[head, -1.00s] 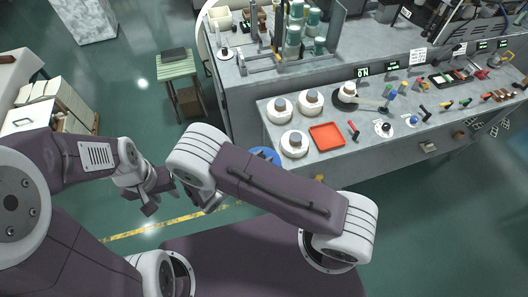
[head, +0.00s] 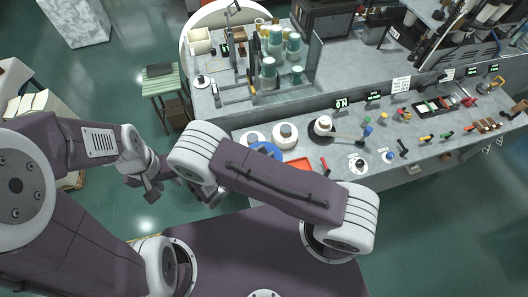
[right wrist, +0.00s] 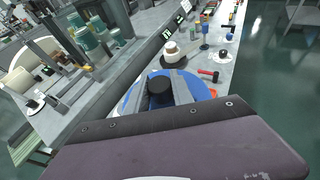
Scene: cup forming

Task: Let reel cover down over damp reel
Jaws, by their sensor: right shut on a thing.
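My right gripper (right wrist: 160,86) is shut on the black knob of the blue reel cover (right wrist: 203,88). The cover is a flat blue disc, held level or nearly so by the bench's near edge. In the head view the cover (head: 265,150) shows partly past my right arm, which hides the gripper there. Another white piece (head: 323,124) sits on a dark round base, also in the right wrist view (right wrist: 169,54). My left gripper (head: 147,190) hangs empty, away from the bench, its fingers apart.
Several small tools line the bench to the right. Bottles (head: 268,72) stand behind a clear screen at the back. A green stool (head: 162,85) stands left of the bench.

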